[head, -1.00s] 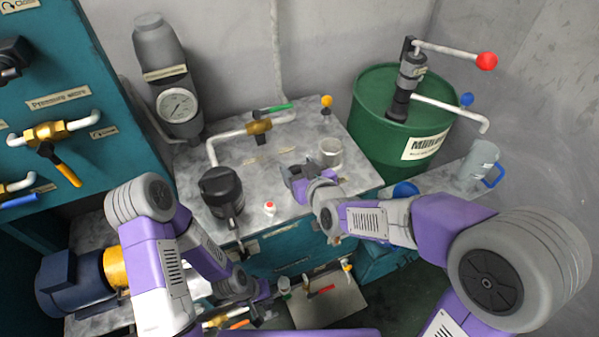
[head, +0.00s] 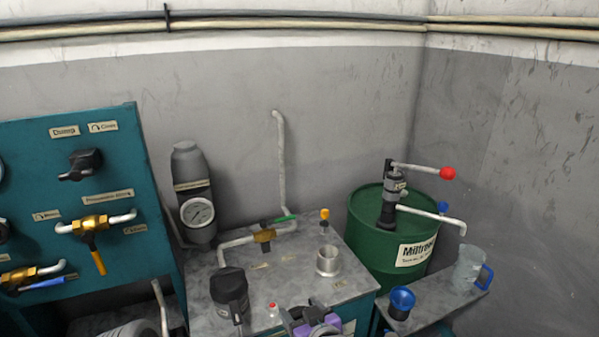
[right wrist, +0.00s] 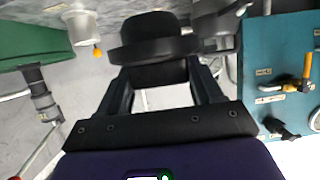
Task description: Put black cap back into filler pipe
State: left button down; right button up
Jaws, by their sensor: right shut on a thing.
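My right gripper (right wrist: 155,75) is shut on the black cap (right wrist: 155,38), a round, wide-rimmed piece between its fingertips in the right wrist view. The filler pipe (head: 328,261) is a short, open metal cylinder standing on the grey bench top, behind and slightly right of the gripper. It also shows at the top left of the right wrist view (right wrist: 84,24), apart from the cap. My left gripper is out of view.
A black-topped fitting with a handle (head: 230,290) stands left of the gripper. A brass valve (head: 264,236) on a pipe and a yellow knob (head: 324,214) are behind. A green drum (head: 372,232) with a pump, a blue cup (head: 402,299) and a clear jug (head: 467,268) are at right.

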jog(key=d+f+m+t+h, duration=0.1)
jog(key=d+f+m+h, duration=0.3)
jog(key=d+f, duration=1.2)
jog(key=shift+d+m+h, duration=0.4)
jog(key=shift+d+h, duration=0.15)
jog(key=shift+h, duration=0.15)
jog(key=shift+f, duration=0.15)
